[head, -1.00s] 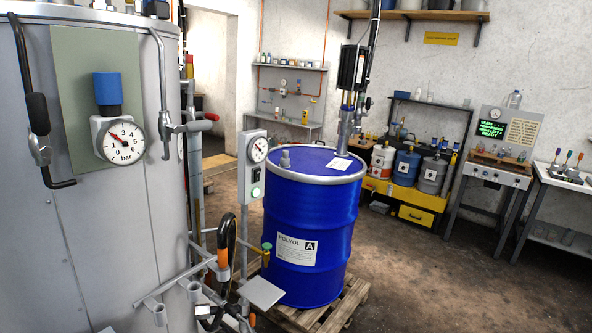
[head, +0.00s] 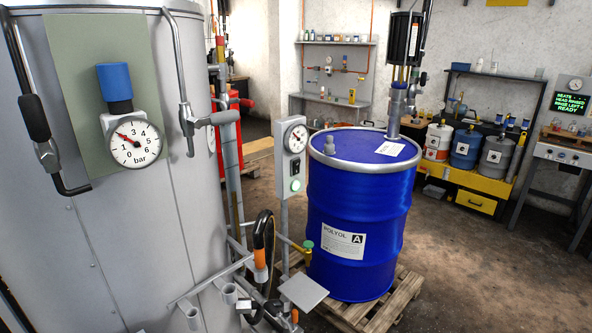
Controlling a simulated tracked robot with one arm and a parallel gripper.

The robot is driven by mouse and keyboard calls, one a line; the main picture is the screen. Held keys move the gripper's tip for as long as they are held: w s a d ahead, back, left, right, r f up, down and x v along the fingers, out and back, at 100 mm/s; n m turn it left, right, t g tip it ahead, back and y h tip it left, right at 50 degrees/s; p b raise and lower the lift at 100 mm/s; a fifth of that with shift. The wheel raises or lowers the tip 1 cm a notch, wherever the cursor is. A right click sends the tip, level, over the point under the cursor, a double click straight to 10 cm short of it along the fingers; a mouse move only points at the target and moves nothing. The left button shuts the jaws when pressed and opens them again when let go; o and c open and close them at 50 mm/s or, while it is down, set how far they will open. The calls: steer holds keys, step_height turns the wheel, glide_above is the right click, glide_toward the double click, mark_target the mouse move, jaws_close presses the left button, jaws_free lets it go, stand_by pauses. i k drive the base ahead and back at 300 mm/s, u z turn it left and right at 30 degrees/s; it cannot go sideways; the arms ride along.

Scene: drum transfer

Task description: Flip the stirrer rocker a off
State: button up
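A grey control box (head: 291,165) stands on a post just left of the blue drum. The blue drum (head: 357,215), labelled POLYOL A, stands upright on a wooden pallet. A stirrer or pump motor (head: 404,38) stands above its rear right rim. No gripper fingers show in this view.
A large grey tank (head: 100,235) with a pressure gauge (head: 134,142) and curved handles fills the left. Pipes, a black hose (head: 264,235) and a flat grey plate (head: 304,291) stand low before the box. Open floor (head: 445,240) lies right of the drum.

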mark_target(295, 164)
steer(key=k, duration=1.35)
steer(key=z, duration=0.3)
steer(key=i, duration=0.55)
steer(key=z, duration=0.5)
steer(key=i, duration=1.35)
steer(key=u, duration=0.6)
steer(key=i, duration=0.55)
steer(key=u, duration=0.5)
